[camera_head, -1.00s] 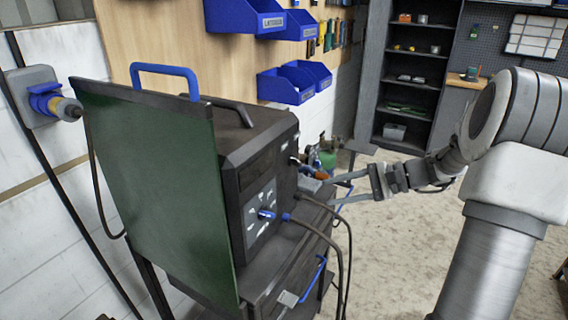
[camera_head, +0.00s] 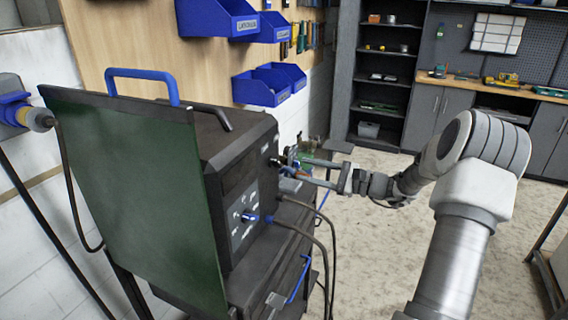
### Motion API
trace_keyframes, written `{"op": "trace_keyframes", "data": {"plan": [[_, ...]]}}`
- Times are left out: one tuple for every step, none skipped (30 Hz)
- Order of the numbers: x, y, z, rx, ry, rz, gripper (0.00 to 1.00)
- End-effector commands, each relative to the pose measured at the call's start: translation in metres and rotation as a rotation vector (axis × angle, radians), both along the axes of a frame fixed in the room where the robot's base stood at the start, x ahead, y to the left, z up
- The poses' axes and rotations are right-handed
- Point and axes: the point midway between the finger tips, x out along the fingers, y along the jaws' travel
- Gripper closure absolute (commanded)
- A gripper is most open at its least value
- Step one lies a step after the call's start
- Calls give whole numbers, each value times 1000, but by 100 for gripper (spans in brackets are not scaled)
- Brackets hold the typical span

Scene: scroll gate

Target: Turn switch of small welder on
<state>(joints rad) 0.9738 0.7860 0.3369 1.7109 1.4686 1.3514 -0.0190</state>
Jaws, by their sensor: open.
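The small welder (camera_head: 238,160) is a dark box on a cart at the left of centre, with a green panel (camera_head: 135,185) on its near side and a blue handle (camera_head: 142,73) on top. Its front panel has white markings and a blue knob or plug (camera_head: 250,217) with a cable. My gripper (camera_head: 300,168) is open, at the right of the welder's front, its fingers pointing toward the upper front edge. A small part near the fingertips is too small to tell as the switch. I cannot tell whether the fingers touch it.
Black cables (camera_head: 325,240) hang from the welder's front. Blue bins (camera_head: 268,86) hang on the wooden wall behind. Dark shelves (camera_head: 385,75) and a workbench (camera_head: 500,88) stand at the back. The floor (camera_head: 370,240) right of the cart is clear.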

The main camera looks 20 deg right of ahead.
Motion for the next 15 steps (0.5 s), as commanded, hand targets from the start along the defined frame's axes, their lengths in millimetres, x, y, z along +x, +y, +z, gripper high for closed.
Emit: {"op": "trace_keyframes", "data": {"plan": [[9, 10, 1, 0, 0, 5, 53], [13, 14, 1, 0, 0, 4, 53], [19, 20, 1, 0, 0, 4, 53], [23, 24, 1, -1, 0, 4, 53], [27, 28, 1, -1, 0, 4, 53], [32, 32, 1, -2, 0, 3, 53], [35, 36, 1, -1, 1, 3, 53], [38, 39, 1, 0, 0, 3, 53], [42, 42, 1, -1, 0, 2, 53], [44, 45, 0, -1, 0, 2, 53], [46, 47, 0, -2, 0, 2, 53], [49, 49, 1, -2, 0, 2, 53], [50, 50, 1, -2, 0, 2, 53], [51, 51, 1, -2, -1, 1, 53], [52, 52, 1, -2, -1, 1, 53]]}}
